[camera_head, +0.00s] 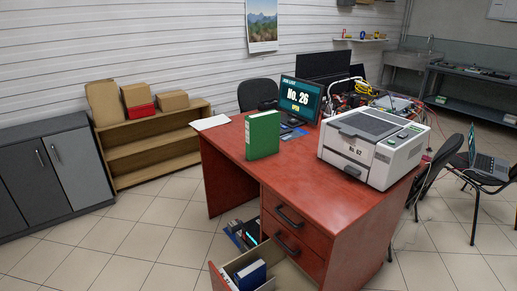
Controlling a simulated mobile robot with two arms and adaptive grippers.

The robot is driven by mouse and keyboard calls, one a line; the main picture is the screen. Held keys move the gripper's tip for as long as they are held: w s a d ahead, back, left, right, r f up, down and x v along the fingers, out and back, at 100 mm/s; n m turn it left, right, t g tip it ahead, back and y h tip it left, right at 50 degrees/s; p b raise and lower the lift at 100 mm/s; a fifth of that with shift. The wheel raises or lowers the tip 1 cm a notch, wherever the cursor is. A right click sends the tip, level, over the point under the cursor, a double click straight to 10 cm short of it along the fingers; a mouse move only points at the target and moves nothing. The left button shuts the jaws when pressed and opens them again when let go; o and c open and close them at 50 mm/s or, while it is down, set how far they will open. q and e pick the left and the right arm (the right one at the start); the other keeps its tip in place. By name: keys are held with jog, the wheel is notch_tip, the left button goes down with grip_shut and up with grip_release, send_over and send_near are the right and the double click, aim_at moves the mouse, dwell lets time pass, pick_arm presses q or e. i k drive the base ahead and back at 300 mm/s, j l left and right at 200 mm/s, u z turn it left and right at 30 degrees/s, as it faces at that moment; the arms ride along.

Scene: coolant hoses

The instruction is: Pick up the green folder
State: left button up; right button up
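The green folder (262,136) stands upright on the red-brown desk (310,192), near its front left part. Its broad green face and a narrow side show, and nothing covers it. Neither my left nor my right gripper shows in the head view.
A white and grey printer (374,147) stands on the desk to the right of the folder, and a monitor (299,97) is behind it. The lower desk drawer (284,276) is pulled open with binders inside. Floor (130,245) is clear at front left. A laptop (484,158) rests on a chair at right.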

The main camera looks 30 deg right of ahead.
aim_at(263, 128)
jog(key=i+j+u, duration=0.2)
jog(key=i+j, duration=0.15)
jog(key=i, duration=0.15)
jog(key=i+j+u, duration=0.15)
jog(key=i, duration=0.35)
jog(key=i+z, duration=0.1)
jog(key=i, duration=0.45)
jog(key=i+j+z, duration=0.1)
jog(key=i, duration=0.45)
jog(key=i+j+z, duration=0.1)
jog(key=i, duration=0.4)
jog(key=i+z, duration=0.25)
jog(key=z, duration=0.15)
jog(key=i+j+z, duration=0.1)
jog(key=i+z, duration=0.3)
jog(key=i+j+z, duration=0.15)
jog(key=z, duration=0.2)
jog(key=i+j+z, duration=0.2)
jog(key=z, duration=0.2)
jog(key=i+j+z, duration=0.1)
jog(key=z, duration=0.35)
jog(key=i+j+z, duration=0.1)
jog(key=z, duration=0.35)
jog(key=i+j+z, duration=0.15)
jog(key=z, duration=0.3)
jog(key=i+j+z, duration=0.1)
jog(key=j+z, duration=0.15)
jog(key=z, duration=0.25)
